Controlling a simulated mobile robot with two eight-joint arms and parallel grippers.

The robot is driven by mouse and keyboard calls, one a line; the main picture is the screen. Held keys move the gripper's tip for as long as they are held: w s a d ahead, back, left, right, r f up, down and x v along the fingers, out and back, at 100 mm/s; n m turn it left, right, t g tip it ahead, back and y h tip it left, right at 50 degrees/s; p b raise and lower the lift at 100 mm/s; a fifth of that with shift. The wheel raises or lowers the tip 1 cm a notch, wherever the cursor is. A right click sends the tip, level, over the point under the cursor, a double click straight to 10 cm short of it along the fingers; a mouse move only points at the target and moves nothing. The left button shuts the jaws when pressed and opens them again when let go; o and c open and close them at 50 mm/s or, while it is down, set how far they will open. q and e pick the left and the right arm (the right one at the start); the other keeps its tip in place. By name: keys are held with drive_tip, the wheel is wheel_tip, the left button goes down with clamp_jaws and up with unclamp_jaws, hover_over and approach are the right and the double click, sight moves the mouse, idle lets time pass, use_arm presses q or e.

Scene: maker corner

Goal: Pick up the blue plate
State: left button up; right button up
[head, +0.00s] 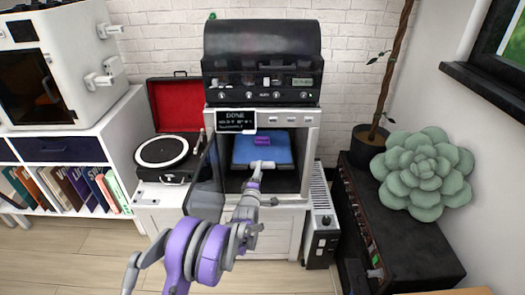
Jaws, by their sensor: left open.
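The blue plate (281,154) lies flat inside the open chamber of a white machine (311,135) in the middle of the head view. A small purple piece (262,141) rests toward the back of the plate. My left gripper (262,165) is open at the front edge of the plate, its arm reaching up from below. It covers a little of the plate's front edge. I cannot tell whether it touches the plate. My right gripper is not in view.
The machine's glass door (206,180) stands open left of my arm. A small screen (236,121) hangs at the opening's upper left. A turntable (165,152) stands at left; a grey heater (321,220) and a dark cabinet (425,250) with a succulent (424,174) stand at right.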

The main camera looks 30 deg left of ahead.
use_arm(q)
drive_tip(key=x, duration=0.2)
drive_tip(key=b+x, duration=0.1)
drive_tip(key=x, duration=0.1)
drive_tip(key=shift+s+a+f, duration=0.1)
drive_tip(key=shift+f, duration=0.3)
drive_tip(key=shift+w+a, duration=0.1)
drive_tip(key=shift+w, duration=0.2)
drive_tip(key=shift+r, duration=0.1)
drive_tip(key=shift+c, duration=0.2)
clamp_jaws()
idle(0.4)
